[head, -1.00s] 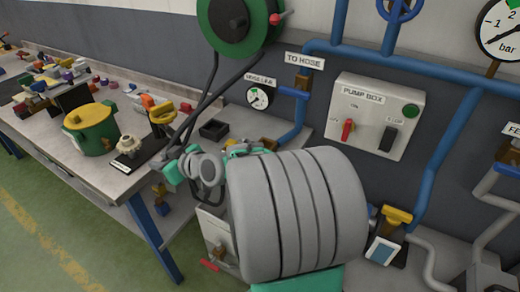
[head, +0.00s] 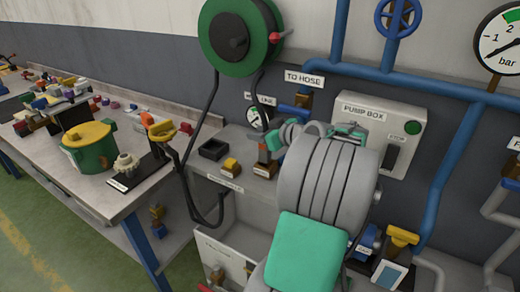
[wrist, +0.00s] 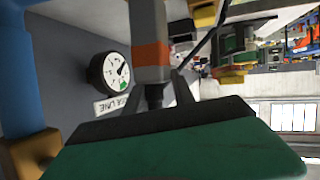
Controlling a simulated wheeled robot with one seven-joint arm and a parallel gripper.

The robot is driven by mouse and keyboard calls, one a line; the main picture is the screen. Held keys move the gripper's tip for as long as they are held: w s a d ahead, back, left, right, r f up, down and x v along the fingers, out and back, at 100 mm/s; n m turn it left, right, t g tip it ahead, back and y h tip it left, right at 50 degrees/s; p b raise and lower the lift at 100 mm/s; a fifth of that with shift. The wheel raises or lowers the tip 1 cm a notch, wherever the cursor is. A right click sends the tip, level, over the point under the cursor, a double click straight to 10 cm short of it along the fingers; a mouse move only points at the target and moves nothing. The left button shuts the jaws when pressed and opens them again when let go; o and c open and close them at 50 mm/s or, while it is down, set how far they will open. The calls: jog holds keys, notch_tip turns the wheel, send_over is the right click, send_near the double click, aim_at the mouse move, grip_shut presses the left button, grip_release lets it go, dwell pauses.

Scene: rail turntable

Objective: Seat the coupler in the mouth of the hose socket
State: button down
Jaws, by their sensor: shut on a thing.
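The coupler, a grey cylinder with an orange band, fills the top middle of the wrist view (wrist: 151,54); its narrow dark neck is between my gripper's fingers. In the head view my gripper (head: 272,141) is shut on it above the grey ledge, and the coupler (head: 266,153) hangs below the fingers, partly hidden by the wrist. I cannot surely identify the hose socket or see into its mouth. A brown and blue fitting (head: 303,98) sits under the TO HOSE sign, behind and right of my gripper.
A gauge (head: 256,118) is on the wall close behind my gripper; it also shows in the wrist view (wrist: 117,70). A yellow block (head: 231,166) and black tray (head: 214,149) sit on the ledge. A black hose (head: 187,190) loops down at left. The pump box (head: 362,120) stands at right.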

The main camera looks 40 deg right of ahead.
aim_at(259, 145)
jog(key=f, duration=0.4)
jog(key=shift+s+a+f, duration=0.25)
jog(key=shift+s+f, duration=0.05)
jog(key=shift+s, duration=0.05)
jog(key=shift+d+f, duration=0.15)
jog(key=shift+f, duration=0.05)
jog(key=c, duration=1.3)
grip_release()
jog(key=shift+o, duration=0.8)
jog(key=shift+w+f, duration=0.15)
jog(key=shift+w, duration=0.2)
jog(key=shift+o, duration=0.4)
jog(key=shift+w, duration=0.1)
jog(key=shift+r, duration=0.3)
jog(key=shift+s+r, duration=0.15)
jog(key=shift+s, duration=0.05)
jog(key=b+v, duration=0.1)
jog(key=v, duration=1.1)
jog(key=shift+b, duration=0.35)
